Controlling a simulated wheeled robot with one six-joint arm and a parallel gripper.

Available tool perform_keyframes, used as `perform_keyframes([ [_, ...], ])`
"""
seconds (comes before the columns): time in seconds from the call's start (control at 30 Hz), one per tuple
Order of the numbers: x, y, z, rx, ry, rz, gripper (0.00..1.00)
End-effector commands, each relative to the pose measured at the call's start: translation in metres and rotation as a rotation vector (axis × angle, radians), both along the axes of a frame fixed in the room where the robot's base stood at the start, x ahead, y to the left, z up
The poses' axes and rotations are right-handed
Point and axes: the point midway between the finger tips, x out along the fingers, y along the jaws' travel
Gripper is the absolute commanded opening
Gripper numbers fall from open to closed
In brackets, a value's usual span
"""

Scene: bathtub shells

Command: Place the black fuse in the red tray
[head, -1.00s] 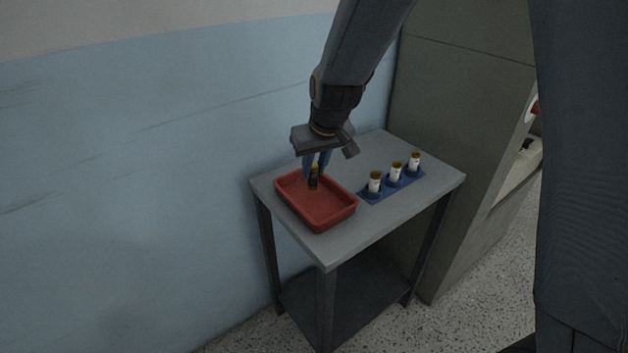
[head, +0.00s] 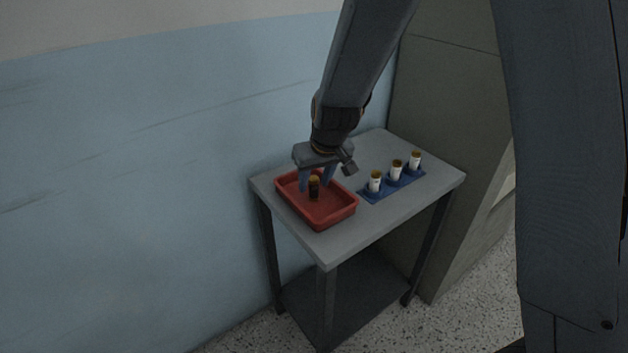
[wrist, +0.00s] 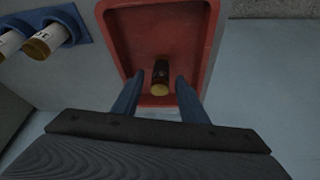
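The black fuse (head: 314,188) has a dark body and brass-coloured ends. In the wrist view the fuse (wrist: 160,76) is between the two blue fingers, with a visible gap on each side. My gripper (head: 316,184) is over the tray with its fingers spread and reaching down around the fuse. The gripper (wrist: 161,82) is open and not touching the fuse in the wrist view. The tray also shows in the wrist view (wrist: 203,20).
A blue rack (head: 408,182) with three white fuses stands on the grey table (head: 290,236), right of the tray. The nearest white fuse (head: 375,182) is close to the tray's right side. A blue wall is behind on the left, and a grey cabinet (head: 440,130) on the right.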

Motion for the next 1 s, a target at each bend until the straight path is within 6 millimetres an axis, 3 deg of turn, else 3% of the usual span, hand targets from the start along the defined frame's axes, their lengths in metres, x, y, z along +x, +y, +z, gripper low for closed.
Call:
perform_keyframes([
  [0.37,-0.002,-0.001,0.013,0.001,-0.004,0.002,0.39],
  [0.8,-0.029,-0.012,0.082,0.001,-0.004,0.0,0.39],
  [1.0,-0.038,-0.015,0.105,0.001,-0.003,0.001,0.39],
])
